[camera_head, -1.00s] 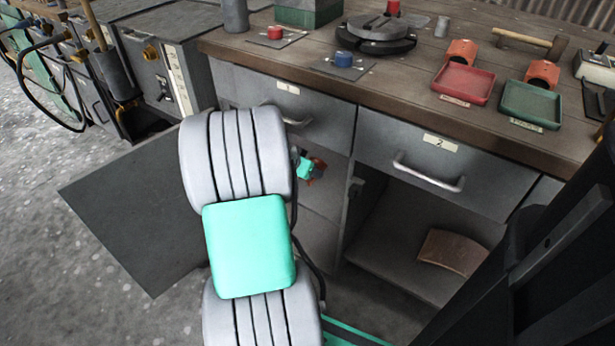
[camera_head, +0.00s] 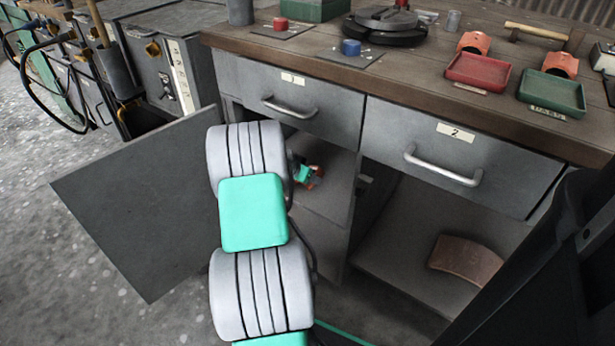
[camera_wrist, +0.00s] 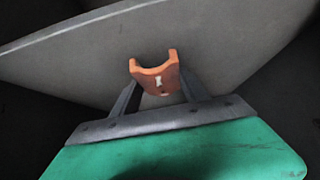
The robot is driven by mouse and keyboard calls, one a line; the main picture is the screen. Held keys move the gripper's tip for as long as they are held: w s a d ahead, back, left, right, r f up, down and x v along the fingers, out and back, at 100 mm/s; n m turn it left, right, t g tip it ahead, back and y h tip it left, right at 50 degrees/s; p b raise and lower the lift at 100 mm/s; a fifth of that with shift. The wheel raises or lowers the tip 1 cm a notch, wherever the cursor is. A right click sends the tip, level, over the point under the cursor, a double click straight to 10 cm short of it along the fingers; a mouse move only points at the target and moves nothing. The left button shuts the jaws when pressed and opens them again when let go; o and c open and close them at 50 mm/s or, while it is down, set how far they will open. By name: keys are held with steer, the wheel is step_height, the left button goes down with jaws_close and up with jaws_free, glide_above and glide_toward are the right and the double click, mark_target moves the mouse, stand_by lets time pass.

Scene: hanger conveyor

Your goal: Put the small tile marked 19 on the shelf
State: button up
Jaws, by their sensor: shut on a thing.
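A small curved orange tile (camera_wrist: 155,75) sits between the fingers of my gripper (camera_wrist: 159,84) in the wrist view. A pale mark shows on its face, but I cannot read a number. In the head view, the tile (camera_head: 317,174) and my gripper (camera_head: 303,173) are small and partly hidden by my arm. They are in the open left compartment of the cabinet, by a grey shelf (camera_head: 334,190). In the wrist view, a broad grey panel (camera_wrist: 230,45) lies behind the tile. I cannot tell whether the tile touches it.
An open grey door (camera_head: 130,205) stands left of my arm. Closed drawers (camera_head: 445,160) are above the compartments. A larger curved brown tile (camera_head: 465,258) lies in the right compartment. Red (camera_head: 478,72) and green (camera_head: 552,93) trays stand on the bench top (camera_head: 425,75).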

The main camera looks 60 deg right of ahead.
steer(key=o, duration=1.6)
steer(key=shift+f, duration=0.1)
